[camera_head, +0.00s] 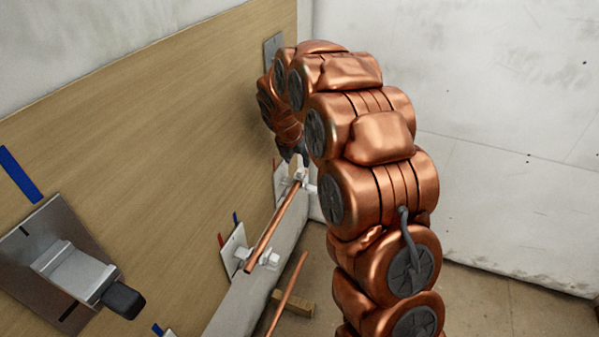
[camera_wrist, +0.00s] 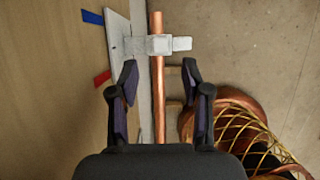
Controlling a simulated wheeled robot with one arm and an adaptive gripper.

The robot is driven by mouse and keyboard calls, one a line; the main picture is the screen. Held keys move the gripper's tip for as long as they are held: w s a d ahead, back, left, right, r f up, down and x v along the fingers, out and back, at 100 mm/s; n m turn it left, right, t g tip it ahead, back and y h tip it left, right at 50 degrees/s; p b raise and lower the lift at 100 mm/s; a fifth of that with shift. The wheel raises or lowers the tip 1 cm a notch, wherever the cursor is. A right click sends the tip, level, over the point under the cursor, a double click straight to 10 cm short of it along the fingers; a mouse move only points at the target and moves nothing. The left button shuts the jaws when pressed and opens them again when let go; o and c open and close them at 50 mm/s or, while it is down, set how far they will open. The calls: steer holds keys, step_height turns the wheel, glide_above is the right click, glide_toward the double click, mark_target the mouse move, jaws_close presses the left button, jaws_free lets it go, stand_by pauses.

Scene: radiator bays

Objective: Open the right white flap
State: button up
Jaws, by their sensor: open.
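Two white clamps hold a copper pipe (camera_head: 275,228) along the wooden wall. The right clamp (camera_head: 298,174) is the farther one in the head view, partly behind my arm, and the left clamp (camera_head: 262,258) is nearer. In the wrist view one white clamp (camera_wrist: 159,45) crosses the pipe, with a white flap (camera_wrist: 182,44) sticking out to the right. I cannot tell which of the two it is. My gripper (camera_wrist: 160,80) is open and empty, its fingers on either side of the pipe in the picture, short of the clamp. In the head view my arm mostly hides it.
A steel plate with a black-tipped lever (camera_head: 75,272) is on the wall at left. A grey plate (camera_head: 272,48) is high on the wall. A wooden block (camera_head: 293,302) lies on the floor. The white wall (camera_head: 510,150) stands at right.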

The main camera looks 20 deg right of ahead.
mark_target(300, 170)
steer(key=x, duration=0.7)
steer(key=shift+f+b, duration=0.1)
steer(key=shift+b, duration=0.25)
jaws_close()
